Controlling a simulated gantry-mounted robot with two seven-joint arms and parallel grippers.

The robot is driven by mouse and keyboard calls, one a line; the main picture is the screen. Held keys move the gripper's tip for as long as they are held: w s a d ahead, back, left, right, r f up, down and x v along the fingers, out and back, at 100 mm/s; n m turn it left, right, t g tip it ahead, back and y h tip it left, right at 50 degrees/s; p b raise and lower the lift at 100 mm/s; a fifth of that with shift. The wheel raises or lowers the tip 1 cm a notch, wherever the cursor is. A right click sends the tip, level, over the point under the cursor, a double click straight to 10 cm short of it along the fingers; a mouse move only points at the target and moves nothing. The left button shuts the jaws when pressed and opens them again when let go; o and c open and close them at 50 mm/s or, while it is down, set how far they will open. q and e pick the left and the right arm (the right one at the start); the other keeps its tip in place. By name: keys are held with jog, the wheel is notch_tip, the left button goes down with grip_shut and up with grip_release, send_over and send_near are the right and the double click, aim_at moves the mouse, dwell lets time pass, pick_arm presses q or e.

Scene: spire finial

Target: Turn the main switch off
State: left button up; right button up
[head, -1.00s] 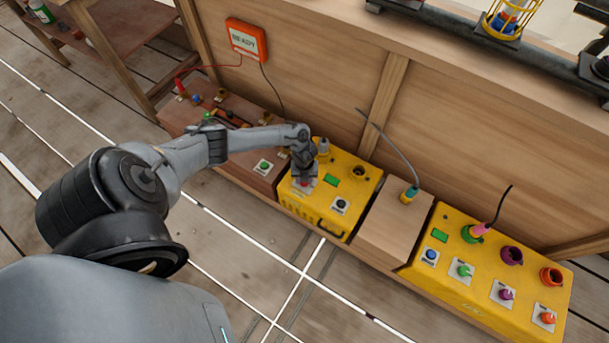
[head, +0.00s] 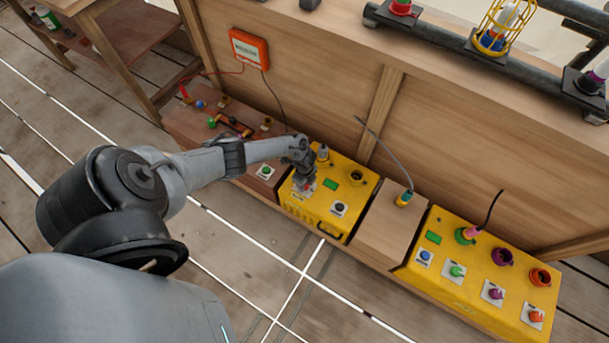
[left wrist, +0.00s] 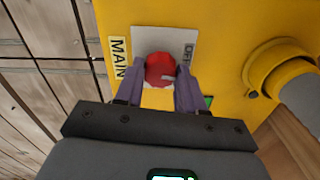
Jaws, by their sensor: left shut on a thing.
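The main switch is a red round knob (left wrist: 160,68) on a pale plate with "OFF" lettering, beside a "MAIN" label (left wrist: 119,58), in the left wrist view. It sits on the smaller yellow box (head: 320,222) in the head view, mostly covered there by my gripper. My left gripper (left wrist: 158,74) has its purple fingers on either side of the knob, shut on it. A pale mark shows on the knob's right lower side. In the head view the left gripper (head: 303,184) reaches down onto the box's left part. My right gripper is not in view.
A black knob (head: 339,209) and a green display (head: 330,184) are close to the gripper. A larger yellow box (head: 455,285) with coloured knobs and sockets stands at right. An orange sign box (head: 249,48) hangs on the wooden wall. A caged lamp (head: 497,30) is top right.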

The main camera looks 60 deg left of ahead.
pick_arm(q)
jog(key=shift+n, duration=0.6)
jog(key=o, duration=1)
jog(key=shift+o, duration=0.2)
jog(key=shift+r, duration=0.1)
jog(key=shift+r+p, duration=0.2)
jog(key=shift+p, duration=0.25)
notch_tip(320, 180, up, 10)
jog(key=p, duration=0.7)
